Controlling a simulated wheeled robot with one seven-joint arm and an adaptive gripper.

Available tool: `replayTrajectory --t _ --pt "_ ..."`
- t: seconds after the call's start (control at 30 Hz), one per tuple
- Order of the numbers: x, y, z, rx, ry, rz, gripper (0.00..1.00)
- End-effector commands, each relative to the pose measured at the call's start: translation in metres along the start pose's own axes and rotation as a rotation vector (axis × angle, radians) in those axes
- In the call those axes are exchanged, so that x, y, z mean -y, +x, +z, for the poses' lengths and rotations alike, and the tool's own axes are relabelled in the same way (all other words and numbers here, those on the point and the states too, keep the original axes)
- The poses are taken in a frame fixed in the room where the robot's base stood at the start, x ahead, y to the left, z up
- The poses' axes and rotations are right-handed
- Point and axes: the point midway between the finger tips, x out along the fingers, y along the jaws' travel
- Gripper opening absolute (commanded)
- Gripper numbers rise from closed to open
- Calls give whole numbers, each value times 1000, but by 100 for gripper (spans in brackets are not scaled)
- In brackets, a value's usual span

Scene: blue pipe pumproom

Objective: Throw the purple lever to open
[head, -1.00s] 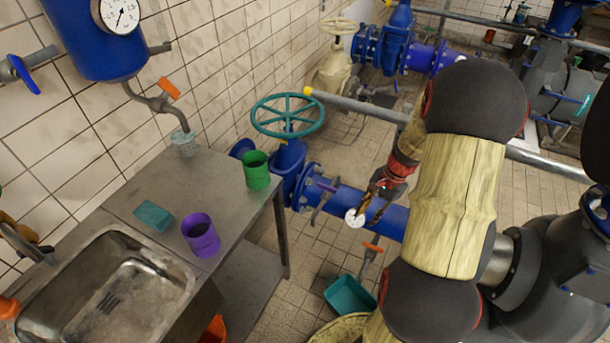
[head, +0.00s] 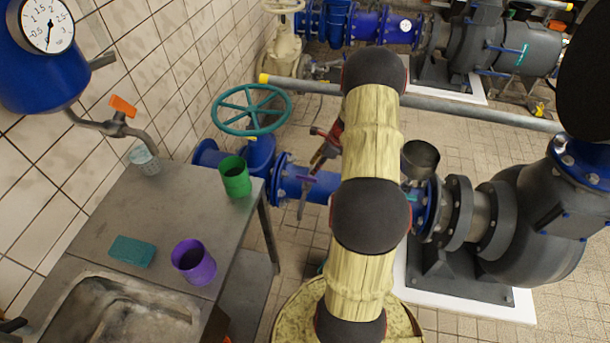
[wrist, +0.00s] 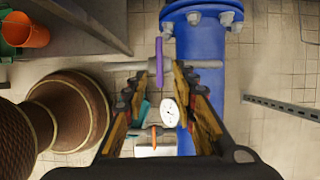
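The purple lever (wrist: 159,62) is a slim handle on a thin grey side pipe (wrist: 205,64) that joins the thick blue pipe (wrist: 200,95) in the wrist view. In the head view the lever (head: 306,178) is small, just left of my arm. My gripper (wrist: 167,70) is open, and its fingers point at the lever. In the head view my gripper (head: 318,158) is partly hidden by my arm, close to the lever.
A small white gauge (wrist: 169,112) and an orange-handled valve (wrist: 154,138) show between the fingers. The steel table (head: 180,215) holds a purple cup (head: 193,262) and green cup (head: 235,177). A teal handwheel (head: 250,110) stands behind. A dark pump (head: 530,225) is at right.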

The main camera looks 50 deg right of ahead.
Motion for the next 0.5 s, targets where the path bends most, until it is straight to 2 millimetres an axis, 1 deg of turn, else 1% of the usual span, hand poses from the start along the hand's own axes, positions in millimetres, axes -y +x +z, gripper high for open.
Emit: replayTrajectory --t 0.17,0.27,0.37,0.5 --pt "-1 7 0 0 21 2 27" --pt "-1 17 0 -1 20 3 27" --pt "-1 31 -1 -1 19 3 27" --pt "-2 54 -1 -1 19 4 27"
